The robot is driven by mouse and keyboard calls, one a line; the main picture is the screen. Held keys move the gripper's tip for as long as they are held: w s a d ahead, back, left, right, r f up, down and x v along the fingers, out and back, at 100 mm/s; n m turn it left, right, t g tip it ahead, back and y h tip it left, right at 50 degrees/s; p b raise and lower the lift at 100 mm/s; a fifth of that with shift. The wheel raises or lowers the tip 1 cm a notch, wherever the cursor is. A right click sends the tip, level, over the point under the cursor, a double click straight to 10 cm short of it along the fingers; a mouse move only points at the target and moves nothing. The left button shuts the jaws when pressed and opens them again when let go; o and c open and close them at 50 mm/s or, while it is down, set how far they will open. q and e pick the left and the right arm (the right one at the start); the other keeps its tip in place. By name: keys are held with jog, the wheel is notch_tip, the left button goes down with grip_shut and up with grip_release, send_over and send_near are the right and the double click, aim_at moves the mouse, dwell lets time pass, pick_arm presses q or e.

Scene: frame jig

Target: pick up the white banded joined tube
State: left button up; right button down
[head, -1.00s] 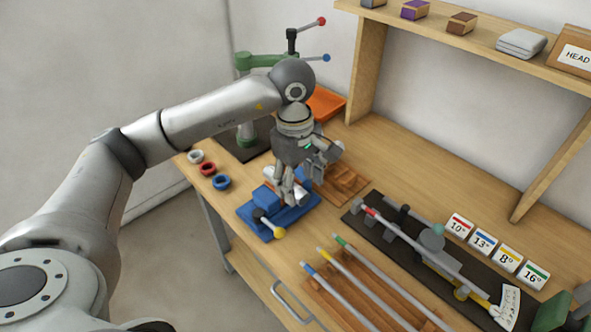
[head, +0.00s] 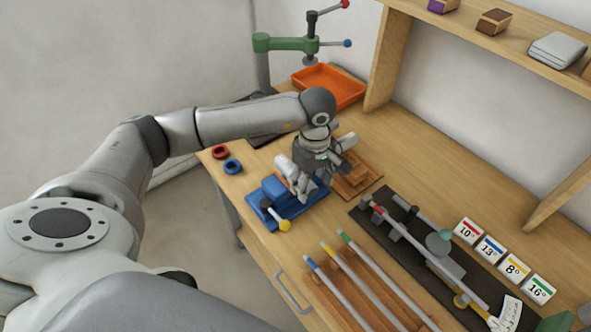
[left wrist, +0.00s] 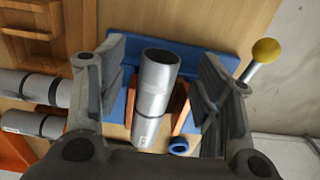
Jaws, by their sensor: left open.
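A silver-white joined tube (left wrist: 158,75) with a seam ring around its middle lies between the fingers of my left gripper in the left wrist view. I cannot clearly tell its band colour. It is over the blue clamp fixture (left wrist: 203,60), which has a yellow-knobbed lever (left wrist: 265,50). My left gripper (head: 305,194) is open around the tube, with a gap on each side. In the head view the fixture (head: 262,220) is partly covered by the gripper, and a pale cylinder end (head: 284,166) shows beside the fingers. My right gripper is not in view.
Two more tubes with dark bands (left wrist: 30,87) lie left in the wrist view. A wooden tray (head: 362,182) stands beside the fixture. A rack of coloured-tip rods (head: 345,290) and a dark jig (head: 400,245) are to the right. Red and blue cups (head: 233,167) stand near the left edge.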

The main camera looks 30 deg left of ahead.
pick_arm(q)
jog(key=shift+s+f, duration=0.1)
jog(key=shift+f, duration=0.95)
jog(key=c, duration=1.1)
grip_shut()
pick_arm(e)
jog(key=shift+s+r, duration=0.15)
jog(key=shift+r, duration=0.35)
